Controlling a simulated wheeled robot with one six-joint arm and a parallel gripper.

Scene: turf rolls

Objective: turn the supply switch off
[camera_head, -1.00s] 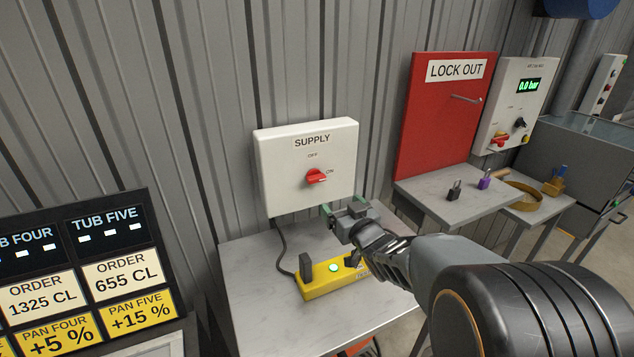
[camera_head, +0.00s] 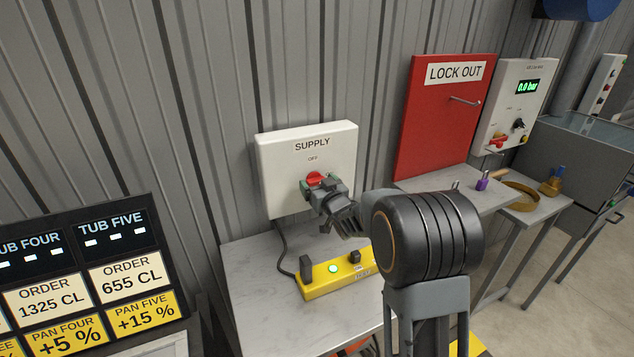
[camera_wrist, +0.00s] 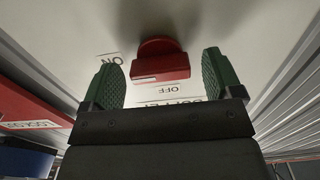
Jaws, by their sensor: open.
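The white SUPPLY box (camera_head: 275,165) is on the ribbed wall, with OFF printed at its upper middle. Its red switch handle (camera_head: 314,178) is partly hidden behind my gripper (camera_head: 320,186). In the wrist view, the red handle (camera_wrist: 160,67) sits between the two green fingers of my gripper (camera_wrist: 160,82), with gaps on both sides. The gripper is open and not clamped on it. The ON label shows at left and the OFF label below the handle. Which label the handle points at is hard to tell.
A table (camera_head: 255,285) below the box bears a yellow control box (camera_head: 320,280) with a lit green button. A red LOCK OUT board (camera_head: 440,120) and a purple padlock (camera_head: 482,184) are to the right. Order displays (camera_head: 110,235) stand at lower left.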

